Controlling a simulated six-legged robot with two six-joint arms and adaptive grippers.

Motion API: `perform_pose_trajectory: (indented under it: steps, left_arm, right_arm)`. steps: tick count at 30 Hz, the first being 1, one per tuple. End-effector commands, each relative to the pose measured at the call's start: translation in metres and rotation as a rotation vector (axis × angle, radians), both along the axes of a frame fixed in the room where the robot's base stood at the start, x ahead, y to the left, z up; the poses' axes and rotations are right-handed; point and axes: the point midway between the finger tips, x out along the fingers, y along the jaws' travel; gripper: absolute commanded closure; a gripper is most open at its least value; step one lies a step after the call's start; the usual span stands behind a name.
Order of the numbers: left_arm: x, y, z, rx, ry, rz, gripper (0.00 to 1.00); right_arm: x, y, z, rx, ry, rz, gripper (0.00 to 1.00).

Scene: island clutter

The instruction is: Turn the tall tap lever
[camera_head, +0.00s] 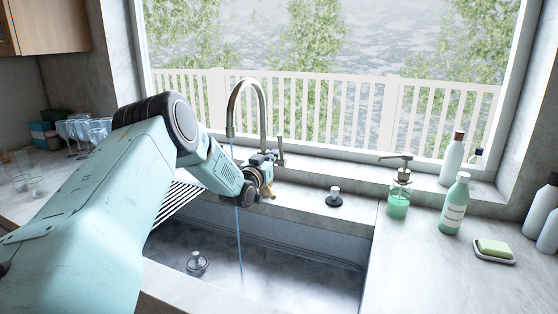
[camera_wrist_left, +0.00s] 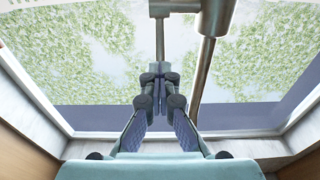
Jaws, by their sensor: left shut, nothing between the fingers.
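The tall tap (camera_head: 262,105) is a curved metal gooseneck behind the sink, with a thin blue stream of water falling from its spout. Its lever (camera_head: 280,150) is a slim upright metal piece just right of the tap's neck. My left gripper (camera_head: 270,157) is at the base of the tap, beside the lever, and hides part of the base. In the left wrist view the gripper's fingertips (camera_wrist_left: 160,76) are together and empty. A slim metal bar (camera_wrist_left: 160,40) rises just beyond them, and a thicker tube (camera_wrist_left: 208,60) stands to its right. I cannot tell whether the fingers touch the bar.
The sink (camera_head: 300,275) lies below my left arm, with a drain plug (camera_head: 197,263) in it. A black-based stopper (camera_head: 334,197) sits on the ledge. A soap dispenser (camera_head: 398,195), bottle (camera_head: 454,205) and soap dish (camera_head: 494,257) stand right. Glasses (camera_head: 88,130) stand left.

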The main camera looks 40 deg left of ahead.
Motion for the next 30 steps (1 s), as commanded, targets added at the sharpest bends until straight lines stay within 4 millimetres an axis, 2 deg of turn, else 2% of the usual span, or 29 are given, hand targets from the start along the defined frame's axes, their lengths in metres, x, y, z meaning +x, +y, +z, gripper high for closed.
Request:
perform_pose_trajectory:
  steps: [15, 24, 30]
  left_arm:
    - [0.016, 0.005, 0.019, -0.076, 0.239, 0.0, 1.0]
    - [0.017, 0.005, 0.02, -0.081, 0.255, 0.0, 1.0]
    - [0.017, 0.005, 0.02, -0.081, 0.255, 0.0, 0.85]
  right_arm:
    - [0.0, 0.0, 0.0, 0.0, 0.0, 0.0, 0.6]
    - [0.0, 0.0, 0.0, 0.0, 0.0, 0.0, 0.6]
    - [0.0, 0.0, 0.0, 0.0, 0.0, 0.0, 0.6]
